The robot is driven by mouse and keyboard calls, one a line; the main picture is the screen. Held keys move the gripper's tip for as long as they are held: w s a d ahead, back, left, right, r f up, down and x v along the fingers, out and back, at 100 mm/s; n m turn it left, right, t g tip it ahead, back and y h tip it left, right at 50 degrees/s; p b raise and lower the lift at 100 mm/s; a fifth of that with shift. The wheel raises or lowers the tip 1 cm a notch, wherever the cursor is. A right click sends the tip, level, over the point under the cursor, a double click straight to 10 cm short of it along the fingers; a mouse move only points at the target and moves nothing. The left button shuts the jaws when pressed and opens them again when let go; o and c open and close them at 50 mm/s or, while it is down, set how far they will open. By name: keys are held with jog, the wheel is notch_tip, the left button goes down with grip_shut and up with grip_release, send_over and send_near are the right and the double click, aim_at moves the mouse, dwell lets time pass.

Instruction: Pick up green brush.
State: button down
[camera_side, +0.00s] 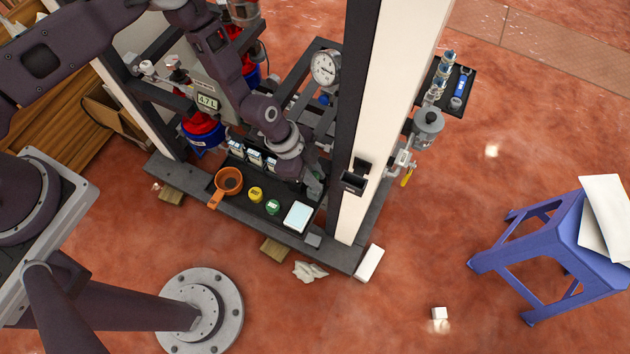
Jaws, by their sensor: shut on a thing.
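My gripper (313,187) reaches down at the right end of the black tray, next to the white post. It is shut on what looks like the green brush (321,171). Only a small dark green part shows beside the fingers, and the rest is hidden by my gripper and wrist. I cannot tell whether the brush touches the tray.
The black tray (243,202) holds an orange-handled pan (228,182), a yellow-topped jar (255,194), a green-topped jar (273,207), a pale blue pad (297,216) and several small boxes (254,157). The white post (383,110) stands close on the right.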

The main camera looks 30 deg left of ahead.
notch_tip(320, 180, up, 9)
jog(key=s+f+g+y, duration=0.2)
jog(key=s+f+g, duration=0.1)
jog(key=s+f, duration=0.2)
jog(key=shift+d+f+n, duration=0.3)
jog(key=shift+d+f, duration=0.1)
jog(key=shift+f, duration=0.25)
dwell(0.4)
jog(key=shift+f, duration=0.6)
dwell(1.7)
notch_tip(320, 180, up, 7)
dwell(0.7)
